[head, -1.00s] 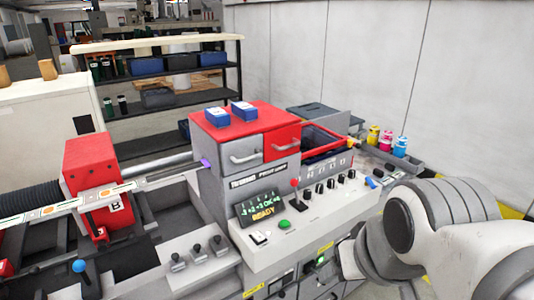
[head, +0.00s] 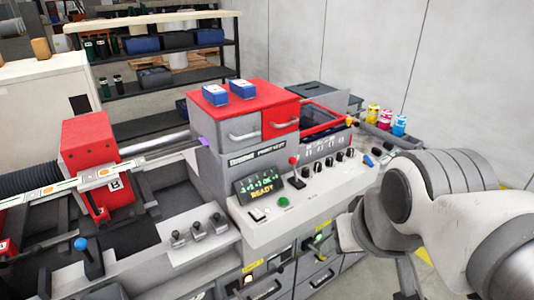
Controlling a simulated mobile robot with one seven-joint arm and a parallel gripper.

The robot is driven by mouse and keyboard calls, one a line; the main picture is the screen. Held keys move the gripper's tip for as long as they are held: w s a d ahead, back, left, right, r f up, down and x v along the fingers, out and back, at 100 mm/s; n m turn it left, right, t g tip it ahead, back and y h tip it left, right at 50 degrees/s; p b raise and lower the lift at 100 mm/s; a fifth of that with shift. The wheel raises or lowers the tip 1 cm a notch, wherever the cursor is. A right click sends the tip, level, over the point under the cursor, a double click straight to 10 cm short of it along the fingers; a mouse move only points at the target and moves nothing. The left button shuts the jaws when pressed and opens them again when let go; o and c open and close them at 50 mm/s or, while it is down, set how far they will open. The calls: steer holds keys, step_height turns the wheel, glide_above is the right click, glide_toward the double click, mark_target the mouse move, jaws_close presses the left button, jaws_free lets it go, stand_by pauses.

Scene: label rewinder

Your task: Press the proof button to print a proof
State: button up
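The print unit (head: 240,135) is a grey machine with a red top in the middle of the head view. Its sloping front panel (head: 318,205) carries a green round button (head: 283,202) and a white switch or button (head: 259,214) to its left. I cannot read which one is marked proof. My arm fills the right side, to the right of the panel and apart from the buttons. My gripper is not in view.
A red-knobbed lever (head: 296,172) and a row of black knobs (head: 326,158) stand on the panel near the buttons. Ink bottles (head: 386,119) stand at the right. A concrete wall (head: 390,50) is behind.

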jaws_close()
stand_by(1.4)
